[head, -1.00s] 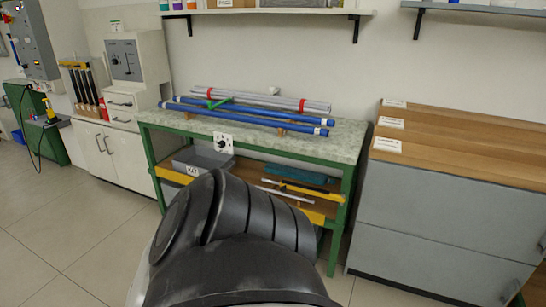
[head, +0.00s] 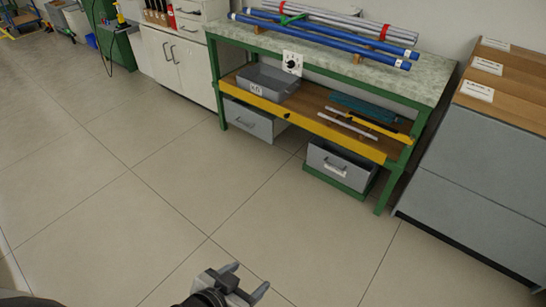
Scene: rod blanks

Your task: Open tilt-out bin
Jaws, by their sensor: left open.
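Two grey bins with handles sit under the green-framed bench: a left bin (head: 252,121) and a right bin (head: 338,166) with a white label. The right one seems to lean outward in a green frame; I cannot tell which is the tilt-out bin. A grey cabinet (head: 480,180) with broad front panels stands at the right, cut by the picture edge. My left gripper (head: 248,281) is at the bottom of the head view, open and empty, over the floor and well apart from the bins. My right gripper is not in view.
The bench top (head: 350,65) carries blue rods (head: 325,40) and grey rods with red bands. Its lower shelf holds a grey tray (head: 268,82) and several small tools behind a yellow edge. White cabinets (head: 175,62) stand at the left. The tiled floor before the bench is clear.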

